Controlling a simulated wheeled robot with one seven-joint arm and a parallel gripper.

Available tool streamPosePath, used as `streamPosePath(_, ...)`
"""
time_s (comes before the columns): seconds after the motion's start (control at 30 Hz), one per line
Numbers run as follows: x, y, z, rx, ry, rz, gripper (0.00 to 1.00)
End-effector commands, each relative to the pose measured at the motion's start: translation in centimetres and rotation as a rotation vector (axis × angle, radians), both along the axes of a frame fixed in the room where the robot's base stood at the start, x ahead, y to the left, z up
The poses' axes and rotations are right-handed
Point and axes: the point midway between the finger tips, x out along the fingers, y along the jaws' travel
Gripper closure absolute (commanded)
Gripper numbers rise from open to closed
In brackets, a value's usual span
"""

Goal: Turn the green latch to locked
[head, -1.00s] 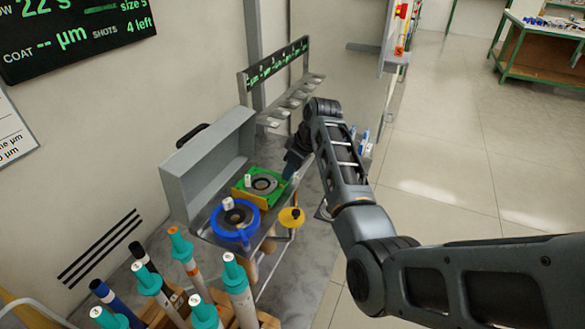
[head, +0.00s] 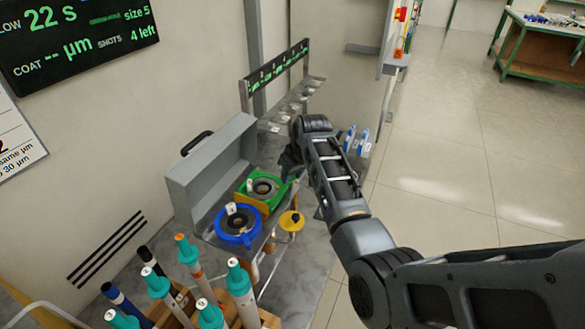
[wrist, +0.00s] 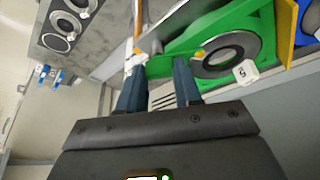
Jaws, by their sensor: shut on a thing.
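The green latch (wrist: 160,66) shows in the wrist view as a green arm reaching left from a green body with a dark round ring. My gripper (wrist: 158,78) has its two dark blue fingers on either side of this arm and is shut on it. The fingertips partly hide the arm. In the head view the green body (head: 278,193) sits in the open grey case, behind the blue ring. My gripper (head: 290,162) is at its far right side there, mostly hidden by my arm. I cannot read a locked mark.
A blue ring (head: 239,239) sits in front of the green body, with a yellow knob (head: 291,221) to its right. The grey case lid (head: 212,165) stands up on the left. Several teal-capped rods (head: 240,280) stand in front. A shelf rack (head: 290,105) is behind.

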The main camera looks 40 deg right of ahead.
Motion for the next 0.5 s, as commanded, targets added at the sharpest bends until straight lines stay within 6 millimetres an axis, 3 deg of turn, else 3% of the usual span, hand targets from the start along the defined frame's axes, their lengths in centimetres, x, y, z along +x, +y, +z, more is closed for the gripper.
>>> streamPosePath(0.5,0.1,0.2,0.08,0.0,0.0,-0.298,0.96)
